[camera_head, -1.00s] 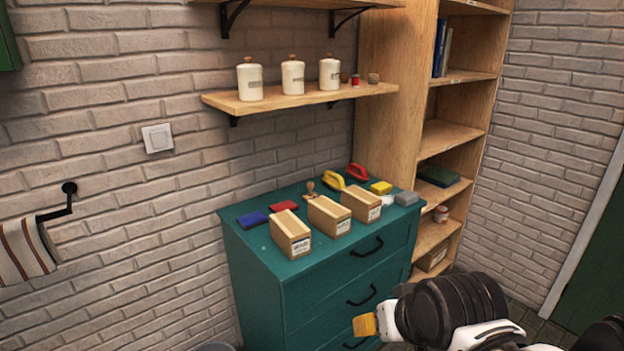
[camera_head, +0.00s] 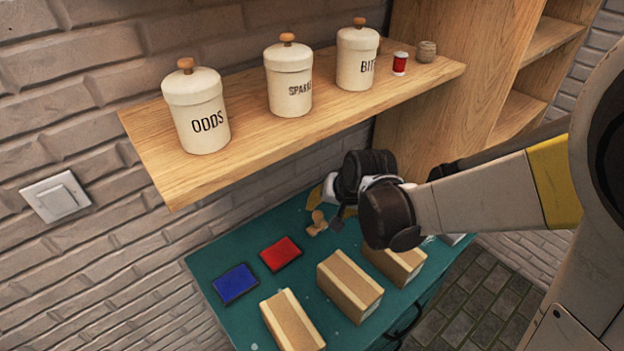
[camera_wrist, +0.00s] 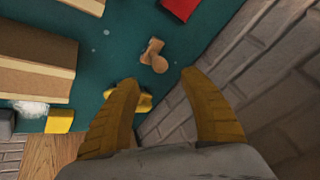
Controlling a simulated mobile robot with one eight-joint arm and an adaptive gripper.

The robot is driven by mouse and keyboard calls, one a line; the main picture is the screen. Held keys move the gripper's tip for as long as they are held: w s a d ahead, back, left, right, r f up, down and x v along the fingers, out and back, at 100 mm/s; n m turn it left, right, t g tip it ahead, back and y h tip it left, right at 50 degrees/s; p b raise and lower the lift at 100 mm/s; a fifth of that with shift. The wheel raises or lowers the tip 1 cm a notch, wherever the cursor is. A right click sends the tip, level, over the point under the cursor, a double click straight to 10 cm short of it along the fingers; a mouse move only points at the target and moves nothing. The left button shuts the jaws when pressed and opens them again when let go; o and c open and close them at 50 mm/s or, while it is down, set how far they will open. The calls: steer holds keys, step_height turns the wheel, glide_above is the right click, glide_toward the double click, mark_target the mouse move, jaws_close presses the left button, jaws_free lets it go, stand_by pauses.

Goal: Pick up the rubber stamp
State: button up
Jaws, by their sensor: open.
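The rubber stamp (camera_head: 316,223), a small wooden piece with a rounded knob, lies on the teal cabinet top (camera_head: 240,262) behind the boxes. In the wrist view the stamp (camera_wrist: 154,56) lies just beyond the fingertips, roughly between them and a little to the left. My gripper (camera_wrist: 160,80) has its two yellow fingers spread apart with nothing between them. In the head view my arm reaches in from the right, and the hand is above the cabinet beside the stamp.
A red pad (camera_head: 281,253) and a blue pad (camera_head: 235,283) lie left of the stamp. Cardboard boxes (camera_head: 350,285) stand in front. A wooden shelf (camera_head: 240,128) with labelled jars (camera_head: 196,110) overhangs the back. A yellow-handled object (camera_wrist: 128,98) is near my fingers.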

mark_target(319, 215)
steer(key=x, duration=0.2)
steer(key=b+x, duration=0.1)
steer(key=shift+f, duration=0.5)
steer(key=b+x, duration=0.2)
steer(key=x, duration=0.3)
steer(key=shift+w+a+f+b, duration=0.1)
steer(key=shift+w+f+b, duration=0.1)
steer(key=shift+b, duration=0.1)
steer(key=shift+r, duration=0.1)
jaws_close()
